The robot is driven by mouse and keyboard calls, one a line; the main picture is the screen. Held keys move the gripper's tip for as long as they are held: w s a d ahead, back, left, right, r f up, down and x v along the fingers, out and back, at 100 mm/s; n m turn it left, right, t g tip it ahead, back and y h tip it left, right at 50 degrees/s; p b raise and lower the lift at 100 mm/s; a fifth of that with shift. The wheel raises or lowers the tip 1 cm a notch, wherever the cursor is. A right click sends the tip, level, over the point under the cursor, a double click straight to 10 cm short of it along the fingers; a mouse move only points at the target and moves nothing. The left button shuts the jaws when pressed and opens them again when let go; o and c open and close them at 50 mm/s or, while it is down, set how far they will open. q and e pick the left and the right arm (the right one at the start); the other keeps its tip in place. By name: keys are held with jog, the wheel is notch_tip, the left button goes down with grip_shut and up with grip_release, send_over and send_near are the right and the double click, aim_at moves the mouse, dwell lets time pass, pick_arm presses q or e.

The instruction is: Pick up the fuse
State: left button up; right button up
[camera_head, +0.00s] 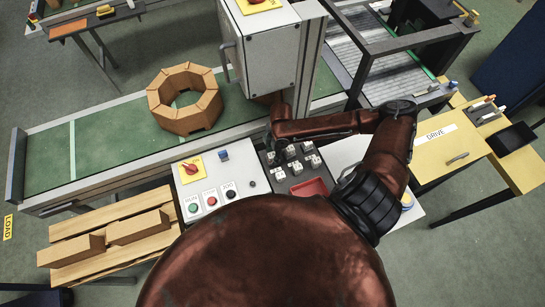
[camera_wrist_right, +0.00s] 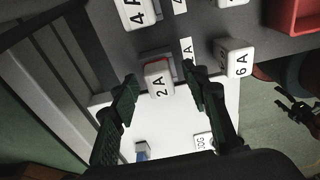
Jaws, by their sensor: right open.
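My right gripper (camera_wrist_right: 157,82) is open in the wrist view. A white fuse marked 2A (camera_wrist_right: 158,82) stands between its two dark fingertips, with a gap on both sides. In the head view my right gripper (camera_head: 270,138) is at the far left corner of the dark fuse panel (camera_head: 271,183), mostly hidden by my wrist. Other white fuses stand close by, among them one marked 6A (camera_wrist_right: 235,60) and one marked 4 (camera_wrist_right: 137,12). What looks like my left gripper (camera_wrist_right: 299,108) is small at the right edge of the wrist view; its jaws are unclear.
A red tray (camera_head: 309,187) sits on the panel's near side. A control box with a red knob (camera_head: 191,169) and buttons is to the left. Behind is a green conveyor (camera_head: 100,135) with a ring of bricks (camera_head: 184,98); a grey cabinet (camera_head: 268,60) stands close to my wrist.

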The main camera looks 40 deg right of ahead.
jog(key=shift+f, duration=0.1)
grip_shut()
dwell(0.5)
